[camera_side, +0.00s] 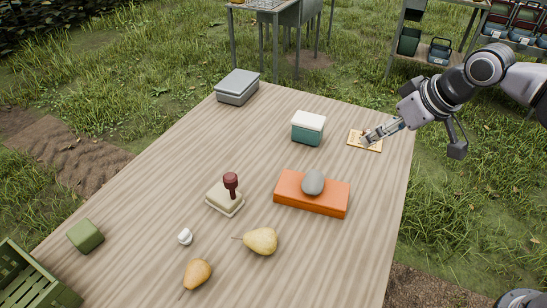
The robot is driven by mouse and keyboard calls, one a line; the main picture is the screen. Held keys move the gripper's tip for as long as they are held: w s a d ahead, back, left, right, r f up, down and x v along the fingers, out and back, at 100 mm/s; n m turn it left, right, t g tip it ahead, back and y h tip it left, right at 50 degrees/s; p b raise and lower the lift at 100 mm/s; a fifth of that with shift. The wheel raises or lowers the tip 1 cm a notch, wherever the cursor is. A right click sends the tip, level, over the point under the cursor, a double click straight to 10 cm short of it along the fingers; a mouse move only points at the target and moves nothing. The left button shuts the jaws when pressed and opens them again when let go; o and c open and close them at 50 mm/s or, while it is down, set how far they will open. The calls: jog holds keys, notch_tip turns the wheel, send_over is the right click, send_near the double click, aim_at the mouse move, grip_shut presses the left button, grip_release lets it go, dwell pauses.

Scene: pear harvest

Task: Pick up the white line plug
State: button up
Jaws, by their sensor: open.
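The white line plug (185,237) appears to be the small white rounded piece lying on the wooden table, toward the near left. It sits apart from the things around it. My gripper (366,137) is open, at the far right part of the table, low over a small yellow card (365,141). I cannot tell whether its fingertips touch the card. The gripper is far from the white piece, up and to the right of it. Nothing hides the white piece.
The table (150,190) also holds a stamp on a pad (228,195), an orange case with a grey stone (312,195), a green-and-white box (308,128), a grey box (237,87), two pears (261,241) and a green block (86,235). A green crate (30,280) stands at the lower left.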

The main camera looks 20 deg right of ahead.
jog(key=w+a+f+n, duration=0.15)
jog(key=w+a, duration=0.35)
jog(key=a, duration=0.5)
jog(key=n+g+y, duration=0.1)
jog(key=n+g, duration=0.2)
jog(key=n, duration=0.1)
send_near(184, 233)
jog(key=x, duration=0.3)
jog(key=d+x, duration=0.1)
jog(key=x, duration=0.1)
jog(key=shift+s+a+f, duration=0.1)
jog(key=shift+s+f, duration=0.05)
jog(key=shift+f, duration=0.2)
jog(key=f, duration=0.1)
jog(key=w+a+f, duration=0.1)
jog(key=f, duration=0.1)
jog(key=shift+w+a+f, duration=0.2)
jog(key=shift+w+a, duration=0.05)
jog(key=shift+a, duration=0.15)
jog(key=shift+w+a+f, duration=0.1)
jog(key=shift+w+f, duration=0.05)
jog(key=shift+f, duration=0.4)
jog(key=c, duration=0.9)
